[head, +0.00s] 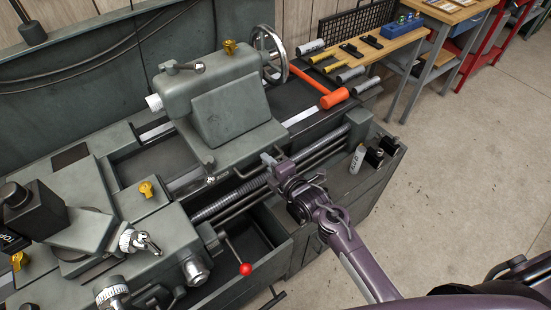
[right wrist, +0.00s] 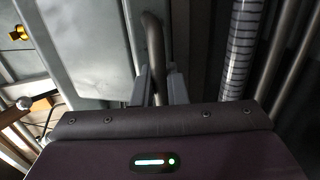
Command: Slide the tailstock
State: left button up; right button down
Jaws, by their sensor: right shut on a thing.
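The tailstock (head: 225,100) is a grey-green casting on the lathe bed, with a chrome handwheel (head: 270,53) at its far right end and a lever on top (head: 185,66). My right gripper (head: 271,160) is at the front foot of the tailstock. In the right wrist view, its fingers (right wrist: 160,85) are shut on a bent metal rod, the handle (right wrist: 154,40), beside the tailstock's grey body (right wrist: 85,45). Where the handle joins the tailstock is partly hidden. My left gripper is not in view.
The threaded leadscrew (head: 230,203) runs along the bed front, below the gripper. The carriage (head: 80,235) with a red-knobbed lever (head: 245,269) stands at left.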

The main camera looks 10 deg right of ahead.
jog(key=s+a, duration=0.1)
jog(key=a, duration=0.2)
jog(key=s+a, duration=0.2)
jog(key=a, duration=0.1)
jog(key=s+a, duration=0.1)
jog(key=a, duration=0.3)
jog(key=shift+s+f, duration=0.15)
jog(key=shift+f, duration=0.05)
jog(key=shift+s+a+r, duration=0.1)
jog(key=shift+a, duration=0.25)
jog(key=shift+d, duration=0.25)
jog(key=c, duration=1.7)
grip_release()
jog(key=shift+w+d, duration=0.2)
jog(key=shift+d, duration=0.05)
jog(key=shift+o, duration=0.8)
jog(key=shift+w+d, duration=0.15)
jog(key=shift+d, duration=0.1)
jog(key=shift+a, duration=0.15)
jog(key=shift+s+r, duration=0.1)
jog(key=shift+s, duration=0.3)
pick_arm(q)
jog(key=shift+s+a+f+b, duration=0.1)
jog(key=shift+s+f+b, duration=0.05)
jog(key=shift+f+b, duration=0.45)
pick_arm(e)
send_near(230, 173)
jog(key=shift+s+d+r, duration=0.15)
jog(key=shift+s+d, duration=0.5)
jog(key=shift+s, duration=0.25)
